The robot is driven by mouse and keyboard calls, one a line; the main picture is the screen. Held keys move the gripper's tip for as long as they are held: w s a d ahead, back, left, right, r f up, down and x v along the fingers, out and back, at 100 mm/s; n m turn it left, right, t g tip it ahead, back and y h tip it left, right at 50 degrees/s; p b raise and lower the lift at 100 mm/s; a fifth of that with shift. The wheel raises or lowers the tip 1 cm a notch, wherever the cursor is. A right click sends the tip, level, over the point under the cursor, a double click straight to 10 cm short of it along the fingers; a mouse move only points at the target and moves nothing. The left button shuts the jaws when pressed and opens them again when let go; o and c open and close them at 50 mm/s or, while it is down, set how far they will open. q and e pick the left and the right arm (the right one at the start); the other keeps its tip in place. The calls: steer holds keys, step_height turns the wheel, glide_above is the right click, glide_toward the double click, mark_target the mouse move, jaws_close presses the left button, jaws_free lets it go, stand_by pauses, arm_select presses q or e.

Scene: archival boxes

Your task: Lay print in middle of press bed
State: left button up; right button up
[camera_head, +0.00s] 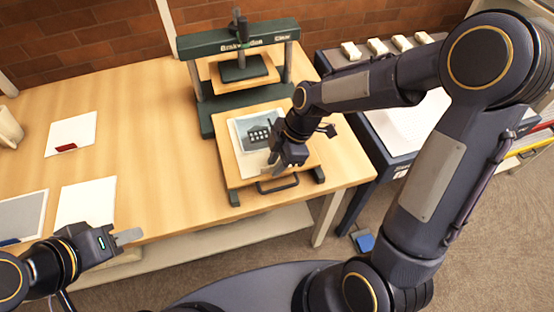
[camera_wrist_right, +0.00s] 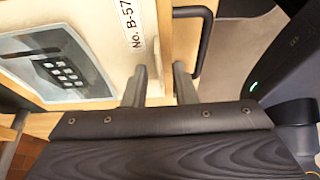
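The print (camera_head: 254,134), a grey-blue picture with a dark building, lies flat on a cream sheet on the press's wooden bed (camera_head: 232,178). It also shows at left in the right wrist view (camera_wrist_right: 45,62). In the head view my right gripper hides its right part. My right gripper (camera_head: 272,169) is over the bed's front part, near the handle. In the wrist view its fingers (camera_wrist_right: 160,88) are apart with nothing held, and the print is clear of them. My left gripper (camera_head: 129,236) is at the table's front edge, far from the print; its finger gap cannot be made out.
The green press frame (camera_head: 240,42) stands behind the bed, its plate raised. A side stand at right carries a white sheet (camera_head: 408,120) and several small pale blocks (camera_head: 377,46).

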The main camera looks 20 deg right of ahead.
steer(key=v, duration=1.2)
steer(key=s+d+m+t, duration=0.2)
steer(key=s+m, duration=0.6)
steer(key=m, duration=0.2)
steer(key=s+d+r+m+t, duration=0.1)
steer(key=s+d+m+t, duration=0.1)
steer(key=s+m, duration=0.6)
steer(key=shift+d+r+m+t+h, duration=0.2)
steer(key=shift+d+m+t+h, duration=0.15)
steer(key=shift+m+t, duration=0.6)
